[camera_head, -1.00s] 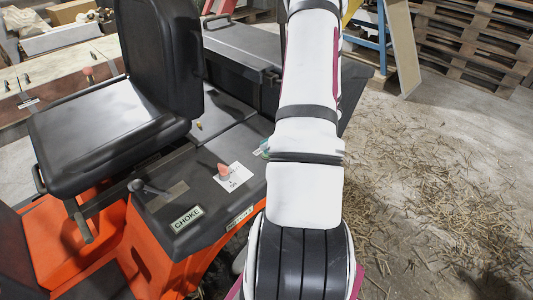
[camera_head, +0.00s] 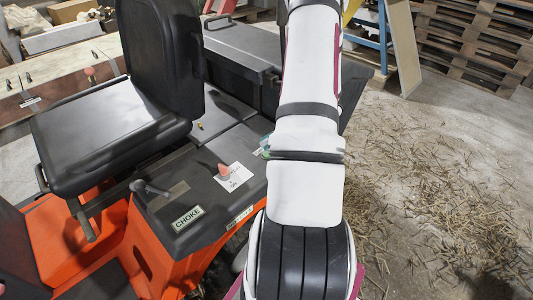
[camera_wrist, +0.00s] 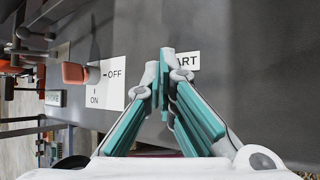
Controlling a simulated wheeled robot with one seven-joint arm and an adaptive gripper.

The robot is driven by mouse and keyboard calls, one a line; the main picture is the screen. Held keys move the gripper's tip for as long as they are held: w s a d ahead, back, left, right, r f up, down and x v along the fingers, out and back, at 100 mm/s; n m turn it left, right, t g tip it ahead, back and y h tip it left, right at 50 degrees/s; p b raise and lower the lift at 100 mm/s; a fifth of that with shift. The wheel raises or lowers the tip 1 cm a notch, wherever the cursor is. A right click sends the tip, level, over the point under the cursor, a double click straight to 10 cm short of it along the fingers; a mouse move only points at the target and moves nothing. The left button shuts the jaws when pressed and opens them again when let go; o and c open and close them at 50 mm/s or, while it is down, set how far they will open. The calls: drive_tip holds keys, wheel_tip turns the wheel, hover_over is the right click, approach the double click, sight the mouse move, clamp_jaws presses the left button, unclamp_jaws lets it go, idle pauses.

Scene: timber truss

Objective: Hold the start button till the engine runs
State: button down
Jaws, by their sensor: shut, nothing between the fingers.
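My gripper (camera_wrist: 167,55) is shut and empty in the wrist view, its teal-padded fingers together over the dark console. In the head view my arm hides most of the gripper; a small bit of green shows beside the arm at the console edge.
A red key or knob (camera_wrist: 75,73) sits beside the ON/OFF label (camera_wrist: 118,78), left of my fingers. The CHOKE label (camera_head: 187,219) and a lever (camera_head: 145,188) are on the console (camera_head: 198,188). A black seat (camera_head: 105,135) stands left. Straw litters the floor at right.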

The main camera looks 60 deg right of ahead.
drive_tip(key=shift+r+p, duration=1.7)
drive_tip(key=shift+r, duration=0.8)
drive_tip(key=shift+r, duration=0.15)
drive_tip(key=w+a+r+n+g+y+p, duration=0.1)
drive_tip(key=w+a+r+n+g+p, duration=0.1)
drive_tip(key=a+r+n, duration=0.85)
drive_tip(key=w+a+r+n+g+y+p, duration=0.1)
drive_tip(key=w+a+r+n+g+p, duration=0.1)
drive_tip(key=a+r+n, duration=0.8)
drive_tip(key=s+a+r+n+h+p, duration=0.5)
drive_tip(key=s+a+r+n, duration=1.2)
drive_tip(key=n, duration=0.3)
drive_tip(key=shift+s+a+r, duration=0.25)
drive_tip(key=shift+s+a, duration=0.1)
drive_tip(key=shift+s, duration=0.5)
